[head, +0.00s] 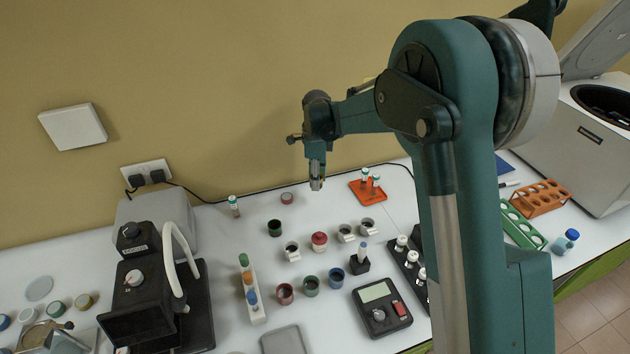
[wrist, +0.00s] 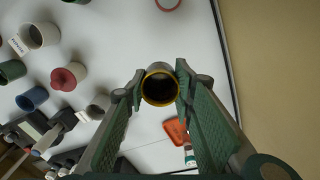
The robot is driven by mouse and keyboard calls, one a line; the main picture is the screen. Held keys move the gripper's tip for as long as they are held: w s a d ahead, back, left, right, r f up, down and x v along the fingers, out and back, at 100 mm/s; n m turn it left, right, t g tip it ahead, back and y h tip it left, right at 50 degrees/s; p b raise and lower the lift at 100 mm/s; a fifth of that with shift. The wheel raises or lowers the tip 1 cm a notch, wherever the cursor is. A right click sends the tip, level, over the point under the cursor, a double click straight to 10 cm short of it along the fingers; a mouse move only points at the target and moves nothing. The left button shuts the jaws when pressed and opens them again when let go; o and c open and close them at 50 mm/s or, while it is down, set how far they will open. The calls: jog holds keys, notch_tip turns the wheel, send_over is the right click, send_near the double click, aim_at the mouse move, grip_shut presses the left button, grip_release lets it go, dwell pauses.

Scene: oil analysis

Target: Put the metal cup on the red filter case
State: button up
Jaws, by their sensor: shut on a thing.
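My gripper (head: 316,178) hangs pointing down above the back of the white table, near the wall. It is shut on the metal cup (wrist: 160,88), a small round cup with a yellowish rim and dark inside, held clear of the table. A red round case with a pinkish-red top (head: 319,240) stands on the table in front of and below the gripper; it also shows left of the fingers in the wrist view (wrist: 70,77). Another low reddish round piece (head: 287,197) lies at the back, left of the gripper. I cannot tell which is the filter case.
Several cups and cases stand close by: dark green (head: 274,228), dark red (head: 284,293), blue (head: 336,279) and white (head: 346,233). An orange tray with vials (head: 367,197) is right of the gripper. A black device (head: 145,290) stands left.

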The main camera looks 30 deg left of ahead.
notch_tip(320, 180, up, 3)
jog(key=p, duration=0.2)
send_over(287, 196)
jog(key=shift+s+f, duration=0.1)
jog(key=shift+f, duration=0.05)
jog(key=shift+f, duration=0.1)
jog(key=shift+f, duration=3.05)
jog(key=shift+f, duration=1.85)
jog(key=shift+f, duration=0.2)
jog(key=o, duration=0.9)
